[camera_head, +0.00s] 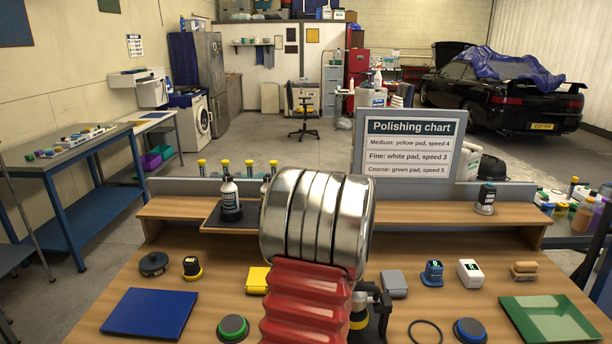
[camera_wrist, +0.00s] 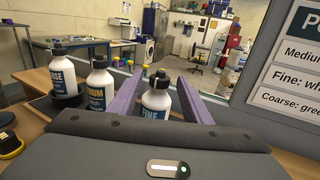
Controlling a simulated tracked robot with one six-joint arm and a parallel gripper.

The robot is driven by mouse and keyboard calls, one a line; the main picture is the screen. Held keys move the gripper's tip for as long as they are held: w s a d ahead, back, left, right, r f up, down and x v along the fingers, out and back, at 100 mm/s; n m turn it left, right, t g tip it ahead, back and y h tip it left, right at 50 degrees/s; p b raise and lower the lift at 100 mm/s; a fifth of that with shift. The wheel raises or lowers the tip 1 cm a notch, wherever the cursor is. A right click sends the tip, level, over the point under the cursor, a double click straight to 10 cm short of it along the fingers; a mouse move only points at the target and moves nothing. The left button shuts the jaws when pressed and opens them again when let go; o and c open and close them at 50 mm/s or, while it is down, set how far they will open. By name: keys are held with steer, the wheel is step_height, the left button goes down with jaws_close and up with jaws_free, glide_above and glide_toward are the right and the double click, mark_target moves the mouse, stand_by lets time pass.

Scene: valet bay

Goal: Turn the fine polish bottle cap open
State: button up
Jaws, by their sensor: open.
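The fine polish bottle (camera_wrist: 156,102) is white with a blue label reading "FINE" and stands upright in the wrist view. Its black cap (camera_wrist: 160,78) sits on top. My gripper (camera_wrist: 160,85) is open, with one purple finger on each side of the bottle's upper part. I see gaps beside the cap; whether a finger touches the bottle is unclear. The bottle's lower part is hidden by my gripper body. In the head view my silver and red arm hides the gripper and the fine bottle.
The medium bottle (camera_wrist: 98,84) and coarse bottle (camera_wrist: 63,76) stand left of the fine one. The bench holds a blue mat (camera_head: 150,313), a green tray (camera_head: 550,318), and several pads and small blocks.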

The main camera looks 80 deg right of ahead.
steer(key=x, duration=0.6)
steer(key=shift+w+d, duration=0.3)
steer(key=shift+c, duration=0.6)
steer(key=c, duration=0.9)
